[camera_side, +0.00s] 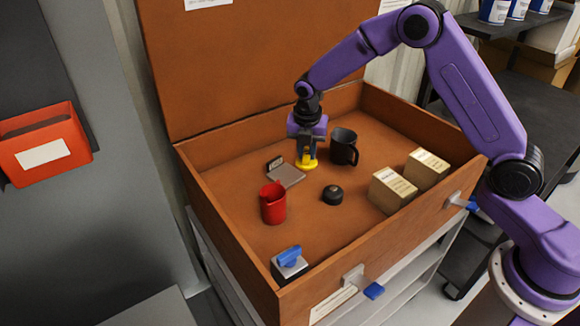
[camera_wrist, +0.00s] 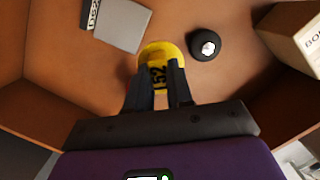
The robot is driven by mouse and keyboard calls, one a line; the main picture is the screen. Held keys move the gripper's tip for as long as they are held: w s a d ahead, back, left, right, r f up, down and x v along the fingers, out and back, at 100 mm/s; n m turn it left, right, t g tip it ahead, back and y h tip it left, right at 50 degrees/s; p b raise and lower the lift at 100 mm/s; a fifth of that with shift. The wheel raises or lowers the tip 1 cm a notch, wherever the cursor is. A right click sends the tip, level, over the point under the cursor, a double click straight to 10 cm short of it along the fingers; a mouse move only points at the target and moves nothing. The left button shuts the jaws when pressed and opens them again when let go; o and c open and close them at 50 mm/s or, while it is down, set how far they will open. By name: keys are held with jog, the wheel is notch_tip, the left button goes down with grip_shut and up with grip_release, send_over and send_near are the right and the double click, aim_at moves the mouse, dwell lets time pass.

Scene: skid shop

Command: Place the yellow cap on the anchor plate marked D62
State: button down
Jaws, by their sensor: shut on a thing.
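The yellow cap (camera_side: 308,166) is between the fingers of my gripper (camera_side: 309,155), which is shut on it. In the wrist view the cap (camera_wrist: 161,49) shows between the fingertips (camera_wrist: 161,70), with dark partly hidden characters on it. A flat grey plate (camera_side: 288,175) with a small dark upright tag lies just left of the cap in the side view. In the wrist view the plate (camera_wrist: 122,27) is up and left of the cap, apart from it. The tag's marking is too small to read surely. I cannot tell whether the cap touches the crate floor.
Bare floor lies between the red mug and the black cap.

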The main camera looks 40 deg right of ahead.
jog(key=w+f, duration=0.4)
jog(key=w+a+f, duration=0.1)
jog(key=w+f, duration=0.1)
jog(key=shift+f, duration=0.15)
jog(key=shift+w+f, duration=0.1)
jog(key=shift+f, duration=1.5)
jog(key=shift+f, duration=0.15)
jog(key=c, duration=1)
grip_release()
